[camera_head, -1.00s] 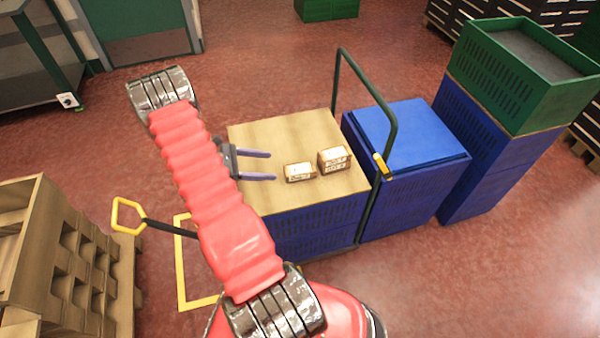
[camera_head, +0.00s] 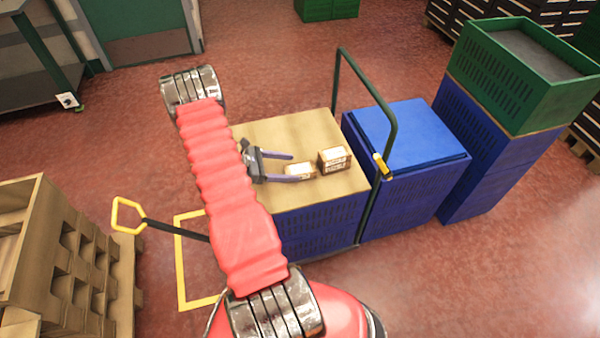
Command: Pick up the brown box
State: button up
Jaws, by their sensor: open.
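Two small brown boxes with pale tops and printed sides sit on the tan top of the blue crate stack (camera_head: 285,130). The left box (camera_head: 301,170) is smaller and lower; the right box (camera_head: 335,160) is a little taller and stands just to its right, near the cart's handle. My gripper (camera_head: 295,168) is open, reaching in from the left, its two fingers pointing right. In this view the fingertips are at the left box's left end, and the near finger covers part of its lower front edge. I cannot tell the gripper's height or whether it touches the box.
A green cart handle (camera_head: 392,122) with a yellow piece rises right of the boxes. Blue crates (camera_head: 412,135) stand beyond it, with a green crate (camera_head: 520,85) stacked farther right. Wooden pallets (camera_head: 60,260) are at lower left. The tan top's front right is clear.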

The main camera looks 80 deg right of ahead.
aim_at(300, 168)
jog(key=shift+s, duration=0.1)
jog(key=shift+x, duration=2.55)
jog(key=shift+f, duration=0.15)
jog(key=shift+c, duration=0.5)
jog(key=c, duration=1.1)
jog(key=shift+r, duration=5.05)
